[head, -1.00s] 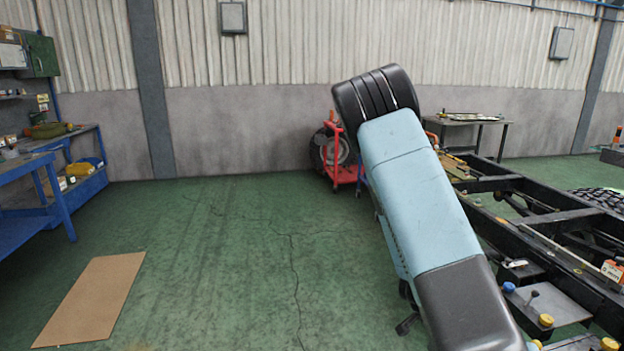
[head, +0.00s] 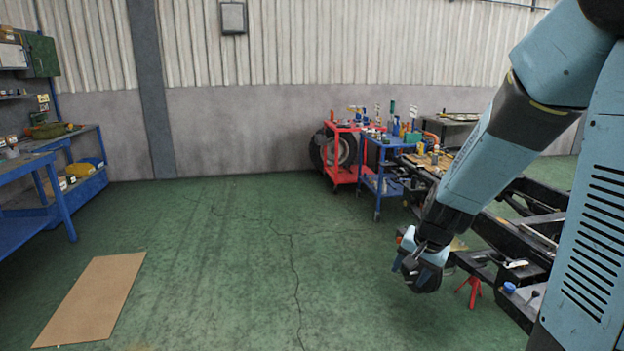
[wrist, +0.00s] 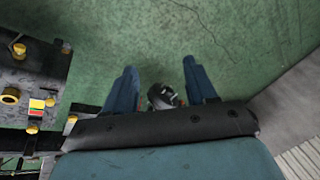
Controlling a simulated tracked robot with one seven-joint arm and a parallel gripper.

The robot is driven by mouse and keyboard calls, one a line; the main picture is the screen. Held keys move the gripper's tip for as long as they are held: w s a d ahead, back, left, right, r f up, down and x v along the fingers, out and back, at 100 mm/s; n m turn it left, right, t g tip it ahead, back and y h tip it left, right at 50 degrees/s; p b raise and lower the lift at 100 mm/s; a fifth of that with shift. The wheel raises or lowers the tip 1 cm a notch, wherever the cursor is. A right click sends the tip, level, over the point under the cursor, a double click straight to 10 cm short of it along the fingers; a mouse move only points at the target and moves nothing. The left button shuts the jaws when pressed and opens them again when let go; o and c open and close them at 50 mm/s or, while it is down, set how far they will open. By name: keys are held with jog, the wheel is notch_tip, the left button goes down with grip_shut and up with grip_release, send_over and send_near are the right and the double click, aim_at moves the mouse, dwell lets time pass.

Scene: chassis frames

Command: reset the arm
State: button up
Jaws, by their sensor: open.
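My blue and black arm comes in from the right of the head view and bends down to the left. My gripper (head: 421,270) hangs low over the green floor, just left of the black chassis frame (head: 512,245). In the wrist view my gripper (wrist: 160,92) has its two blue fingers apart, with nothing held between them. A small dark round object (wrist: 162,96) shows beyond the gap between the fingers; I cannot tell what it is.
A red cart (head: 341,153) and a blue cart (head: 376,185) with tools stand by the back wall. A blue workbench (head: 60,200) is at the left. A brown board (head: 92,298) lies on the floor. The middle floor is clear.

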jog(key=s+r+n+t+h, duration=0.1)
jog(key=s+r+n, duration=0.5)
jog(key=s+r, duration=1.1)
notch_tip(320, 180, up, 2)
jog(key=shift+s+d+r+t, duration=0.1)
jog(key=shift+s+d+t, duration=0.2)
jog(key=shift+s+t, duration=0.1)
